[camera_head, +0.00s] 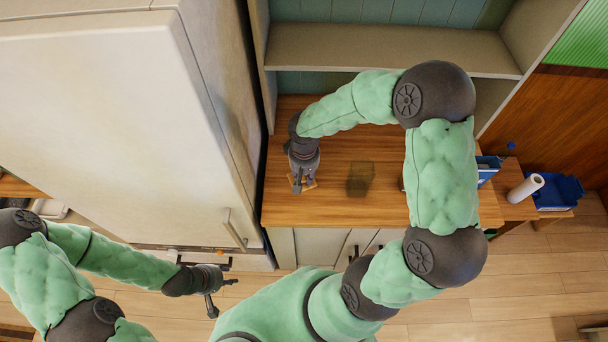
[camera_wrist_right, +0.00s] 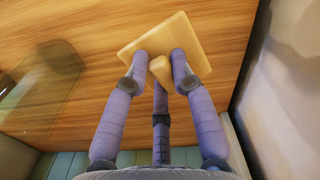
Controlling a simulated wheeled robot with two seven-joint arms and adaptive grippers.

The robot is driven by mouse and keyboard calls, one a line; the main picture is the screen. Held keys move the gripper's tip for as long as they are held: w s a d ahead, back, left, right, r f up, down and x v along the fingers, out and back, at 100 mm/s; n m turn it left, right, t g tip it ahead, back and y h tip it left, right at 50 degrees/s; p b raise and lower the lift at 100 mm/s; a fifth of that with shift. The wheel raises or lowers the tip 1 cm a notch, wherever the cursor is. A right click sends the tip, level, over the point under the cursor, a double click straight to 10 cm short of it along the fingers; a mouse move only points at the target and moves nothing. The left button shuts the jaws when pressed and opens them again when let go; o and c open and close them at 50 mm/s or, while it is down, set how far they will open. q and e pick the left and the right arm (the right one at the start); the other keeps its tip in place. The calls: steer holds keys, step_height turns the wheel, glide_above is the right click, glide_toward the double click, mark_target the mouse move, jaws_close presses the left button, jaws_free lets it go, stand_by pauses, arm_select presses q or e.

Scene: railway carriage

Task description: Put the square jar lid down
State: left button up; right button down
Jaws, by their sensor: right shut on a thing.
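The square jar lid (camera_head: 310,184) is pale wood with a small knob. In the right wrist view, the lid (camera_wrist_right: 186,33) lies flat against the view of the counter, its knob between my fingers. My right gripper (camera_head: 299,185) is shut on that knob; its fingers show in the right wrist view (camera_wrist_right: 160,62). The lid is at or just above the counter; I cannot tell if it touches. A see-through square jar (camera_head: 360,178) stands to the right, also in the right wrist view (camera_wrist_right: 38,85). My left gripper (camera_head: 222,294) is open and empty, low in front of the cabinets.
The wooden counter (camera_head: 335,212) has bare room around the lid and jar. A tall cream cabinet (camera_head: 110,110) bounds it on the left, and a shelf (camera_head: 390,48) hangs behind. A paper roll (camera_head: 526,187) and a blue bin (camera_head: 560,192) sit at the far right.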

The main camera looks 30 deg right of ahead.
steer(key=shift+f+b, duration=2.45)
steer(key=shift+f, duration=0.45)
steer(key=shift+f, duration=0.2)
steer(key=c, duration=1)
jaws_free()
steer(key=shift+o, duration=0.2)
steer(key=c, duration=0.4)
steer(key=shift+r, duration=0.15)
steer(key=shift+r+p, duration=1.55)
steer(key=shift+r, duration=0.8)
